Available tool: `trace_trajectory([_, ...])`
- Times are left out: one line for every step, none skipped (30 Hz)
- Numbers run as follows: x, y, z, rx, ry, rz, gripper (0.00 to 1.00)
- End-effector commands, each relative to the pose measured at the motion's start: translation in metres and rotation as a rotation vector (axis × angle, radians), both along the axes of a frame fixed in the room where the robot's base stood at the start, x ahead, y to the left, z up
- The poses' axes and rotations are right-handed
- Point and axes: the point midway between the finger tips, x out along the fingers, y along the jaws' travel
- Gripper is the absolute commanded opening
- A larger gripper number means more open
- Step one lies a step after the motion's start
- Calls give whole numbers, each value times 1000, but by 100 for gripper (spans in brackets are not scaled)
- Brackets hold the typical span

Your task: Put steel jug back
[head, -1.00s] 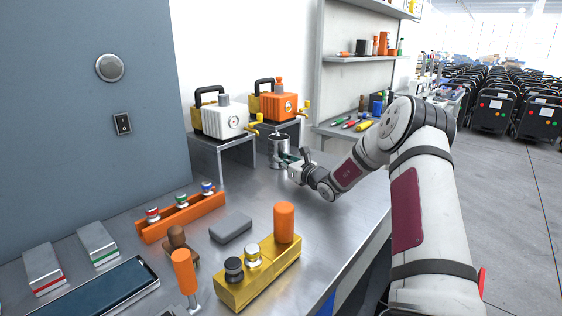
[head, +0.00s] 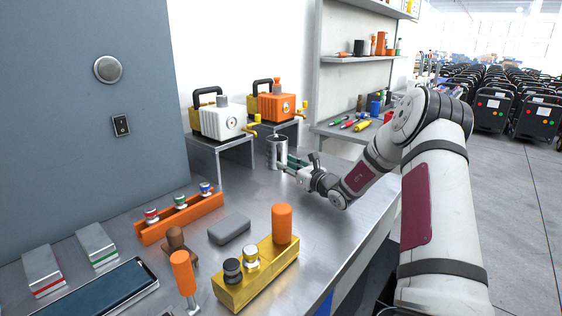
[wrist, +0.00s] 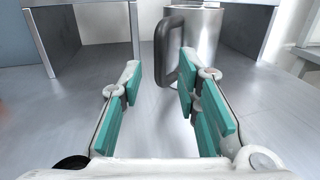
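The steel jug (head: 277,152) stands upright on the steel bench, in front of the gap between the two small metal stands. In the wrist view the jug (wrist: 205,32) is just ahead, right of centre, with its dark handle (wrist: 160,52) facing me. My gripper (head: 286,163) is to the right of the jug in the head view. In the wrist view my gripper (wrist: 160,82) is open, its teal pads wide apart and nothing clamped between them. The handle shows in the gap between the fingertips, nearer the right finger, which hides the jug's lower part.
A white pump (head: 222,119) and an orange pump (head: 273,102) sit on the metal stands (head: 236,146). A yellow block (head: 258,276), an orange rack (head: 180,215) and a grey box (head: 229,228) occupy the near bench. Bare bench lies between these and the jug.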

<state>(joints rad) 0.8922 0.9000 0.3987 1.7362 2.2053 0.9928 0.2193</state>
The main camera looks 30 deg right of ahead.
Motion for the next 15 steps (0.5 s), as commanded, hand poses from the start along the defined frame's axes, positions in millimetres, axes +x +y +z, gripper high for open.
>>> trace_trajectory([-12,-3,1,0,3,-2,30])
trace_trajectory([-19,-4,1,0,2,-3,30])
trace_trajectory([-27,-5,0,0,3,-3,30])
trace_trajectory([-32,-6,0,0,3,-3,30])
trace_trajectory([-38,-6,1,0,2,-2,30])
trace_trajectory([-44,-7,1,1,2,-3,30])
trace_trajectory([-49,-8,1,1,1,-3,30])
trace_trajectory([-53,-9,1,0,1,-2,30])
trace_trajectory([-58,-9,0,0,2,-1,30])
trace_trajectory([-61,-9,0,0,2,-1,30])
trace_trajectory([-63,-10,0,0,2,-1,30])
trace_trajectory([-66,-10,0,0,1,-1,30])
trace_trajectory([-68,-11,0,0,1,-1,30])
trace_trajectory([-70,-11,0,0,1,-1,30])
trace_trajectory([-71,-11,0,0,1,-1,30])
